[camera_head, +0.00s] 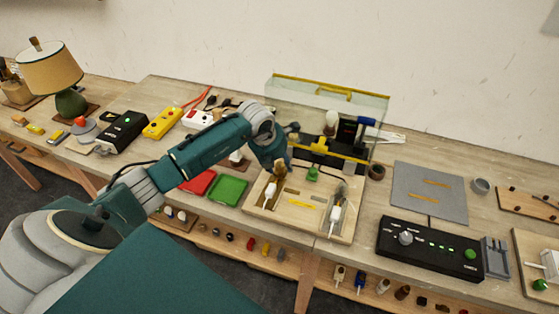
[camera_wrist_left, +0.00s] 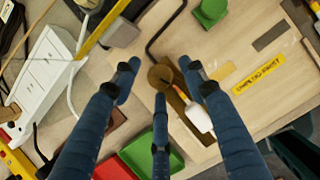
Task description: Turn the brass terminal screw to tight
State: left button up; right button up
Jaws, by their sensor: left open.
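A wooden work board (camera_head: 258,207) lies on the bench and carries a yellow label (camera_head: 301,204), with slots and white-bodied pieces beside it. A round brass-coloured head (camera_wrist_left: 160,77), which looks like the terminal screw, shows in the left wrist view at the board's edge area. My left gripper (camera_wrist_left: 160,88) has its three blue fingers spread around that head in the picture. I see no clear contact. In the head view, my left gripper (camera_head: 282,165) is over the board's upper left part and partly hides what is below. My right gripper is not in view.
A green block (camera_head: 313,173) stands at the board's back. Red (camera_head: 197,182) and green (camera_head: 229,190) trays lie to the left. A clear-walled case (camera_head: 372,105) stands behind. A black control box (camera_head: 430,248) and a grey mat (camera_head: 425,180) lie to the right.

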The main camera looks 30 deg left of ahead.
pick_arm(q)
jog(key=shift+w+a+f, duration=0.1)
jog(key=shift+f, duration=0.1)
jog(key=shift+c, duration=0.3)
jog(key=c, duration=0.9)
jog(key=shift+c, duration=0.6)
jog(key=m+b, duration=0.1)
jog(key=b, duration=0.2)
jog(key=m+h+b, duration=0.1)
jog(key=m+b, duration=0.1)
jog(key=b, duration=0.1)
jog(key=shift+w+a+f+m+h, duration=0.1)
jog(key=shift+a+m+h, duration=0.05)
jog(key=shift+m+h, duration=0.15)
jog(key=shift+r+m, duration=0.2)
jog(key=shift+m, duration=0.2)
jog(key=shift+r, duration=0.1)
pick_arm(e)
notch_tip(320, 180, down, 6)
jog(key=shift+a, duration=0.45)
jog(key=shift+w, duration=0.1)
